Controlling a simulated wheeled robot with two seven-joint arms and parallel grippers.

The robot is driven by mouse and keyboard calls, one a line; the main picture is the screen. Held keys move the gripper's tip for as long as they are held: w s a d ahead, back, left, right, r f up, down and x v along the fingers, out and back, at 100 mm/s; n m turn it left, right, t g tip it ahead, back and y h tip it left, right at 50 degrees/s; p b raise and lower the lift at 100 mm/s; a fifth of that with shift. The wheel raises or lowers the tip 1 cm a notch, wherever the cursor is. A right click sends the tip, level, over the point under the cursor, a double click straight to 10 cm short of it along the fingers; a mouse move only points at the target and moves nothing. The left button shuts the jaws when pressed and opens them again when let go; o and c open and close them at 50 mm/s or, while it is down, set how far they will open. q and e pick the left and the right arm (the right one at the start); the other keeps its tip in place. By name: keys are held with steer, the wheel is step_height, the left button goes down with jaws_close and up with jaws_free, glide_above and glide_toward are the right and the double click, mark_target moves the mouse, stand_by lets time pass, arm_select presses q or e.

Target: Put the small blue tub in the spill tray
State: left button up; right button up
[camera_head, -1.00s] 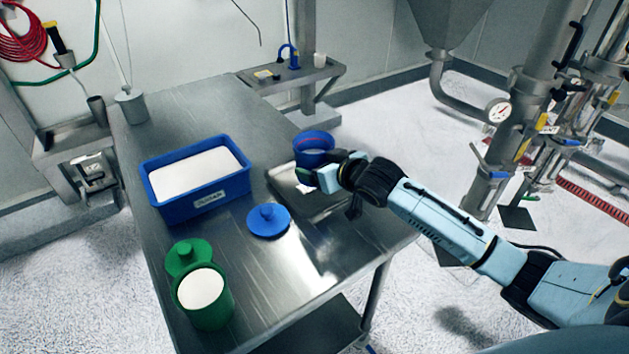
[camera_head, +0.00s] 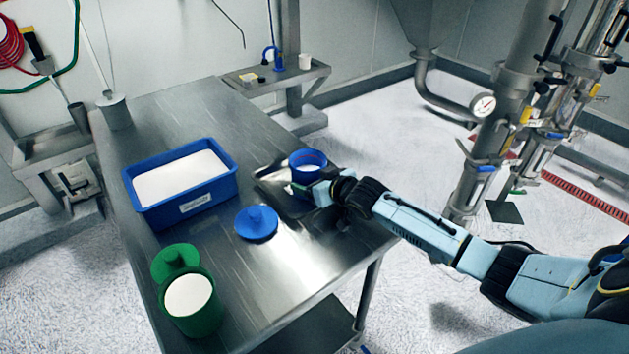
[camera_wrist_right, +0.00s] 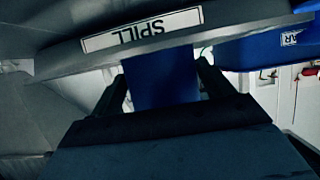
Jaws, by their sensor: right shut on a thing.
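The small blue tub (camera_head: 308,166) is upright at the right gripper, over or in the spill tray; its base is hidden, so I cannot tell whether it touches the tray. The spill tray (camera_head: 268,180) is a shallow metal tray on the table. Its SPILL label shows on its rim in the right wrist view (camera_wrist_right: 225,32). My right gripper (camera_head: 318,190) is shut on the tub, and the tub's blue wall (camera_wrist_right: 162,80) shows between the fingers in the right wrist view. My left gripper is not in view.
A larger blue bin (camera_head: 182,210) of white powder stands left of the tray on the steel table (camera_head: 290,265). A blue lid (camera_head: 256,224) lies nearer, with a green tub (camera_head: 190,312) and green lid (camera_head: 175,262) at front left. The table's front right is clear.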

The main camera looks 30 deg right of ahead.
steer(key=shift+r, duration=0.15)
steer(key=o, duration=1.2)
steer(key=shift+f, duration=0.2)
steer(key=shift+r, duration=0.2)
steer(key=p+v, duration=0.1)
steer(key=v, duration=1.1)
steer(key=shift+f+p, duration=0.1)
steer(key=shift+p, duration=0.3)
